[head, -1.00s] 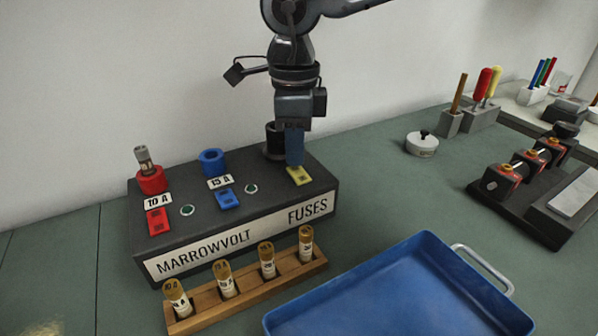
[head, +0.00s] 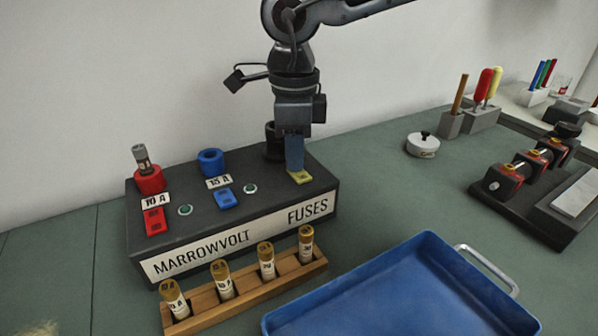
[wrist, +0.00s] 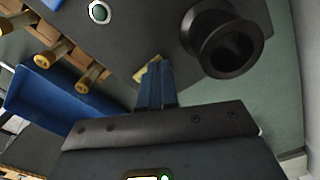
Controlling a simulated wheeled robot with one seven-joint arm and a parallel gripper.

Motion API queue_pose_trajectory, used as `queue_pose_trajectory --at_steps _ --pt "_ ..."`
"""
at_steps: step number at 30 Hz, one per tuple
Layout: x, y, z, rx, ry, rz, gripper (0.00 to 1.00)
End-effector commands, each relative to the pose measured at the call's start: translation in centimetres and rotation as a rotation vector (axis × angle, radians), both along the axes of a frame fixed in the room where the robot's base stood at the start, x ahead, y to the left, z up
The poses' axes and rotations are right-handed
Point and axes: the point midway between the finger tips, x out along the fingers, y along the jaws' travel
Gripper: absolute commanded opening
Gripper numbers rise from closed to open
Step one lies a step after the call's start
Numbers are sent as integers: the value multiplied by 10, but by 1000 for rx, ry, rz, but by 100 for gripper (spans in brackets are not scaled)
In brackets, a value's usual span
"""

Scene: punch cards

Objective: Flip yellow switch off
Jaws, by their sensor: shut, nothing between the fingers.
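The yellow switch (head: 300,178) is at the right end of the dark fuse box (head: 262,205), in front of a black socket (head: 272,150). My gripper (head: 296,170) is shut and empty, its blue fingers pointing down with the tips at the back edge of the switch. They look to be touching it or just above it; I cannot tell which. In the wrist view the fingers (wrist: 156,75) cover much of the yellow switch (wrist: 141,76). How the switch is tilted is hard to make out.
A red switch (head: 155,220) and a blue switch (head: 226,198) sit left on the box, with red and blue sockets behind. A wooden rack (head: 250,290) of several fuses stands in front. A blue tray (head: 440,240) is at front right.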

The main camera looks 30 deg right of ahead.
Motion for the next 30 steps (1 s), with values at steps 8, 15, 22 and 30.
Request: queue_pose_trajectory --at_steps 8,15,22,30 --pt "0 0 4 0 1 0 0" --pt "0 0 22 1 0 0 0" --pt "0 0 38 0 0 0 0" --pt "0 0 58 0 0 0 0"
